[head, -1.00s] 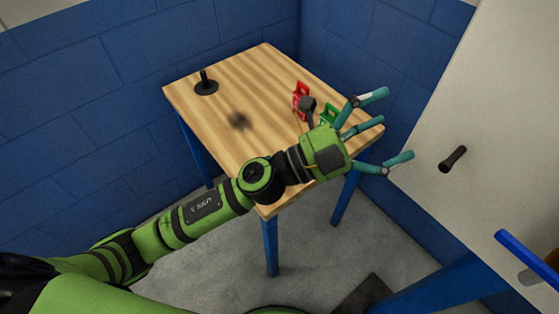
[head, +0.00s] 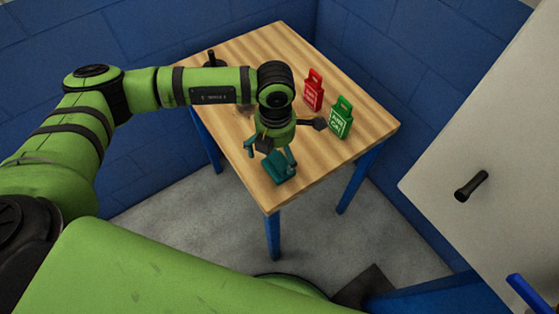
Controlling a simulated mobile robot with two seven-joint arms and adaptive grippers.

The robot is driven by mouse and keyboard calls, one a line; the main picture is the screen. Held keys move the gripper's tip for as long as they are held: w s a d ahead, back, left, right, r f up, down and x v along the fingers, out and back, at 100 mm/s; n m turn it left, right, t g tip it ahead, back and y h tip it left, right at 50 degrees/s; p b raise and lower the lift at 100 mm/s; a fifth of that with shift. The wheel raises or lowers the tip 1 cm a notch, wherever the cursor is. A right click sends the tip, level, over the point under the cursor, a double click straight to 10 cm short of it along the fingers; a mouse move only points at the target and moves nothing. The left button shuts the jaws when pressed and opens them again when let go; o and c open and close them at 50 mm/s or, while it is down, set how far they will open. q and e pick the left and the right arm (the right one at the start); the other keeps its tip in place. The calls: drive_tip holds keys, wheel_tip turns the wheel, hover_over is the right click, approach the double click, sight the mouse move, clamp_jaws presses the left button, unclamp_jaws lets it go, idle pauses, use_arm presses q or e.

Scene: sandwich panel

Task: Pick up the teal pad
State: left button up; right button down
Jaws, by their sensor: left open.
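The teal pad (head: 281,171) is a small dark teal piece on the wooden table, near its front corner. My left gripper (head: 271,156) is open and points down at the table, just above and behind the pad. One finger is to the left of the pad and others come down at its back edge. The picture does not show clearly whether they touch it. Nothing shows held between the fingers. My right gripper is not in view.
A red tag-shaped piece (head: 314,92) and a green one (head: 341,119) stand on the table's (head: 347,158) right side. A black post (head: 211,58) at the back left is partly behind my arm. A white panel with a black handle (head: 471,186) is at the right.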

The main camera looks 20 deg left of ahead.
sight(278, 160)
use_arm(q)
drive_tip(key=f, duration=0.1)
drive_tip(key=f+p, duration=0.1)
drive_tip(key=f, duration=0.3)
drive_tip(key=shift+w+d+f+p, duration=0.15)
drive_tip(key=shift+d+p, duration=0.1)
drive_tip(key=shift+p, duration=0.05)
drive_tip(key=c, duration=1.3)
